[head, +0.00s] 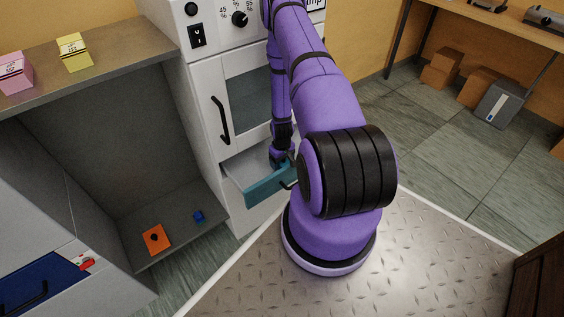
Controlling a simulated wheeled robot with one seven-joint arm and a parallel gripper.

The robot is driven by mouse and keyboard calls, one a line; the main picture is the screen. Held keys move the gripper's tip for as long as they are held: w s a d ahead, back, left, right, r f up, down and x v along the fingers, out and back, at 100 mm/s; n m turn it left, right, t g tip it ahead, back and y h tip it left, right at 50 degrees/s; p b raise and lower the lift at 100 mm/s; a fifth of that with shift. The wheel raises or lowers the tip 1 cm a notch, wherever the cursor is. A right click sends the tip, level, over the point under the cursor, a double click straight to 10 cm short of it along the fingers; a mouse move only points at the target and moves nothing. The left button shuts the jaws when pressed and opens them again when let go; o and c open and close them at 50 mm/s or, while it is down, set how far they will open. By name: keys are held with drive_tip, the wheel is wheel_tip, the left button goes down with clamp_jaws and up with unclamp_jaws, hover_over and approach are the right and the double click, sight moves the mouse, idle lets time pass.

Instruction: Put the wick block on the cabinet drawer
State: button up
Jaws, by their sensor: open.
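The cabinet drawer (268,184) is pulled out from the white cabinet and has a teal front with a dark handle. My gripper (281,160) is low over the open drawer, close to the inner side of its front. It is open, but the fingers are small and dark, and I cannot tell whether they touch anything. I cannot pick out the wick block for certain. An orange block with a black centre (156,239) and a small blue block (198,216) lie on the low grey shelf, left of the drawer. My arm hides the drawer's right part.
A pink box (14,74) and a yellow box (75,52) stand on the upper grey shelf. The cabinet door (246,98) above the drawer is shut. A blue-fronted unit (42,281) is at lower left. Cardboard boxes (441,67) lie under the far table.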

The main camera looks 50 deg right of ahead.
wheel_tip(320, 180, up, 12)
drive_tip(key=shift+f, duration=0.15)
idle(0.3)
idle(1.1)
